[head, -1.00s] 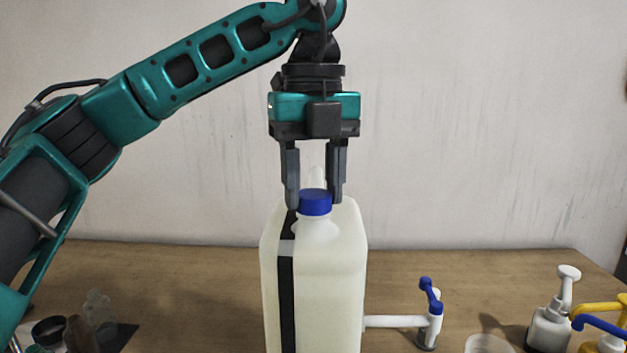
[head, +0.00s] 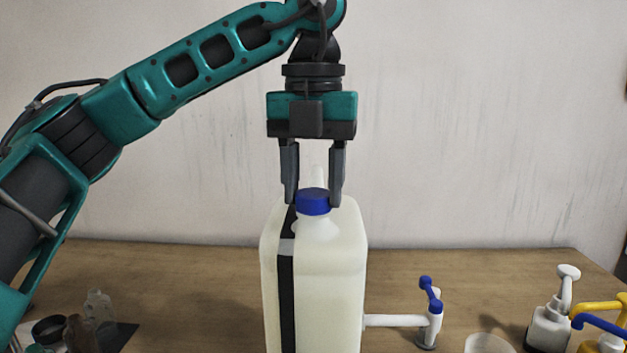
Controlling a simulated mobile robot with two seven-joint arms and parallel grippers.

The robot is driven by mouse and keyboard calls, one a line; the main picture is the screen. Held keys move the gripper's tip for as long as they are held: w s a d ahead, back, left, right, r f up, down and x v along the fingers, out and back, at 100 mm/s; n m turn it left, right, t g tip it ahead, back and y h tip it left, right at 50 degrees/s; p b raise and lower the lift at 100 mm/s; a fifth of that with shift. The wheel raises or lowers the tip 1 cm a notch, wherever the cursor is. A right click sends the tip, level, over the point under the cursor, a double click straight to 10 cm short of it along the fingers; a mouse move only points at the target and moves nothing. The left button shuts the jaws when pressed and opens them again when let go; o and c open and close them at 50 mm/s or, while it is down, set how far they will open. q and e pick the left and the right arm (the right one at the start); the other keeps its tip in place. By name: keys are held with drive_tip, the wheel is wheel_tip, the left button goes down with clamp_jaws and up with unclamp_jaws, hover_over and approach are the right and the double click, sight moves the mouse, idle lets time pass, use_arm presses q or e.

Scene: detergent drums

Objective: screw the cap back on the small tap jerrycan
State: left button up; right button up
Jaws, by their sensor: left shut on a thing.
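The jerrycan (head: 328,280) is a tall cream-white container with a black vertical stripe, standing upright on the table in the middle of the head view. A white tap (head: 398,320) with a blue lever sticks out low on its right side. The blue cap (head: 313,202) sits on its neck at the top. My left gripper (head: 313,196) points straight down from above, its two fingers shut on the cap's sides. Whether the cap's thread is engaged cannot be seen. My right gripper is not in view.
White and yellow pump heads and taps (head: 550,322) stand at the right. A clear round dish (head: 488,343) lies near the front. Small bottles (head: 98,308) and a dark ring-shaped item (head: 48,329) are at the front left. The wooden table (head: 190,275) is bare between them and the jerrycan.

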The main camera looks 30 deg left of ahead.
use_arm(q)
drive_tip(key=shift+f, duration=0.2)
drive_tip(key=m, duration=0.5)
drive_tip(key=shift+m, duration=0.4)
drive_tip(key=o, duration=0.9)
drive_tip(key=shift+r, duration=0.2)
drive_tip(key=shift+n, duration=0.3)
drive_tip(key=n, duration=0.5)
